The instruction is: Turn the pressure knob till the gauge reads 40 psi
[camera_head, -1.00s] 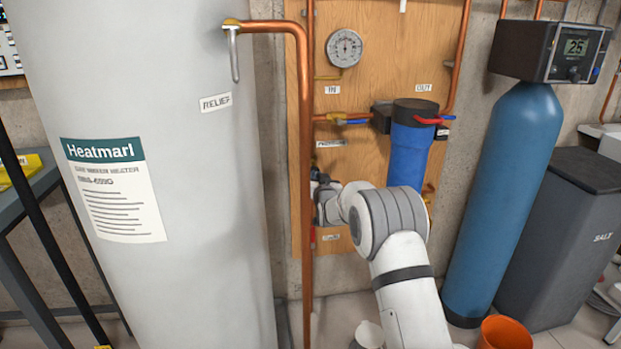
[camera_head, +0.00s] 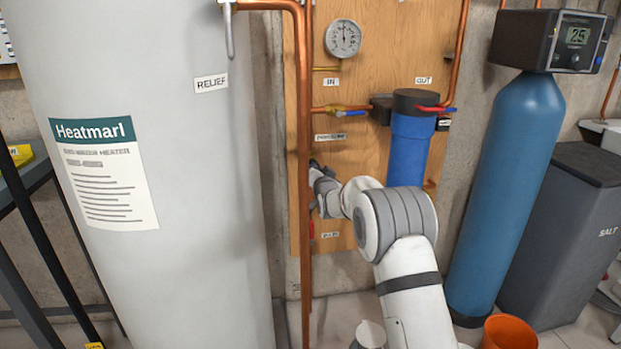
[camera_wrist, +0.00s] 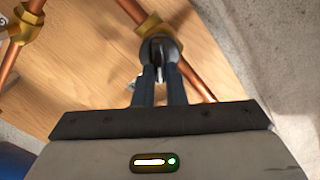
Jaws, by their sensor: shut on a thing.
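The pressure gauge (camera_head: 343,38) is a round white dial on the upper part of the wooden panel. Its needle is too small to read surely. A label that seems to read PRESSURE (camera_head: 330,137) sits on the panel below it. My gripper (camera_head: 316,168) is at the panel beside the copper pipe, largely hidden by my own arm in the head view. In the wrist view my gripper (camera_wrist: 160,64) is shut on the dark pressure knob (camera_wrist: 158,46), which sits at a brass fitting. The knob is partly hidden by the fingers.
A tall grey water heater (camera_head: 190,200) stands close on the left, with a vertical copper pipe (camera_head: 304,230) between it and the panel. A blue filter housing (camera_head: 409,150) is right of my gripper. A blue tank (camera_head: 510,190) and an orange bucket (camera_head: 508,332) are farther right.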

